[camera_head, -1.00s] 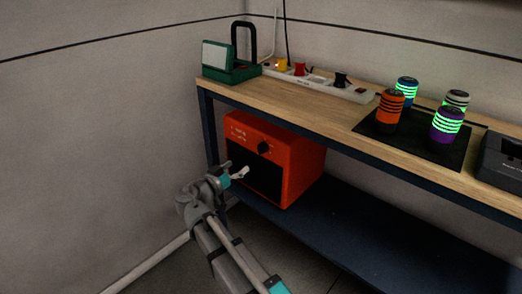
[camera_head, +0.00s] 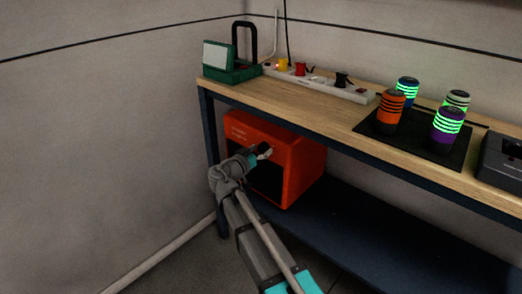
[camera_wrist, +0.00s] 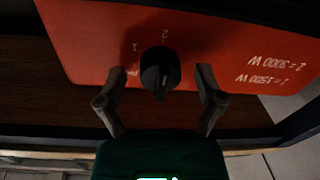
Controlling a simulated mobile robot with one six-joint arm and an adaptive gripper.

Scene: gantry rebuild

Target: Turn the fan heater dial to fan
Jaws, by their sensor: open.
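The orange fan heater (camera_head: 295,160) sits on the dark lower shelf under the workbench. Its black dial (camera_wrist: 160,70) shows in the wrist view on the orange front panel, with white marks including 1 and 2 around it. My gripper (camera_wrist: 158,98) is open, one finger on each side of the dial and apart from it. In the head view my gripper (camera_head: 262,154) is at the heater's front and hides most of the dial. White text on the panel reads 1 = 1500 W and 2 = 3000 W, upside down in the wrist view.
The wooden bench top (camera_head: 325,105) is above the heater, with its dark front rail close over it. On it are a green work lamp (camera_head: 232,68), a power strip (camera_head: 325,84) and several canisters on a black mat (camera_head: 440,148). The lower shelf (camera_head: 380,235) is clear to the right.

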